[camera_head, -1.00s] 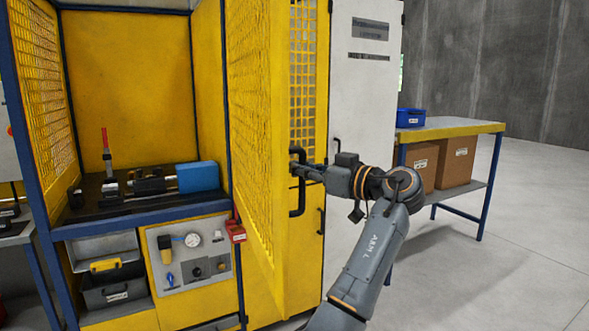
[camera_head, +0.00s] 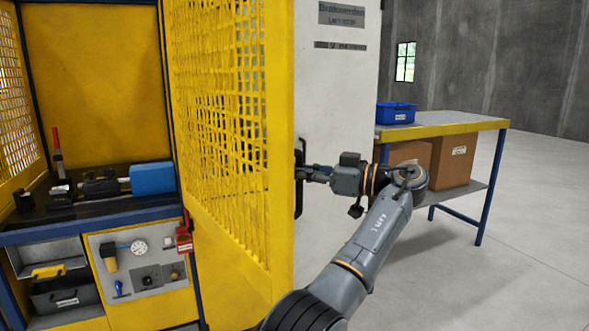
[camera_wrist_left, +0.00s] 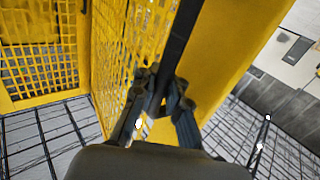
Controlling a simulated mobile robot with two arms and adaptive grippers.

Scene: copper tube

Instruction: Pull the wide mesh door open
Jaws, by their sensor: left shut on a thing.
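The wide mesh door (camera_head: 222,130) is yellow with a grid panel and stands swung out from the cabinet, its interior visible at left. Its black bar handle (camera_head: 299,205) is on the door's outer face near the free edge. My left gripper (camera_head: 303,173) reaches it from the right and is shut on it. In the left wrist view, the fingers of my left gripper (camera_wrist_left: 160,98) close around the black handle (camera_wrist_left: 182,35), beside the yellow door frame (camera_wrist_left: 222,50). My right gripper is not in view.
A white cabinet (camera_head: 345,90) stands behind the door. A workbench (camera_head: 450,128) with a blue bin (camera_head: 396,112) and cardboard boxes (camera_head: 452,160) is at right. The floor (camera_head: 500,270) at right is clear.

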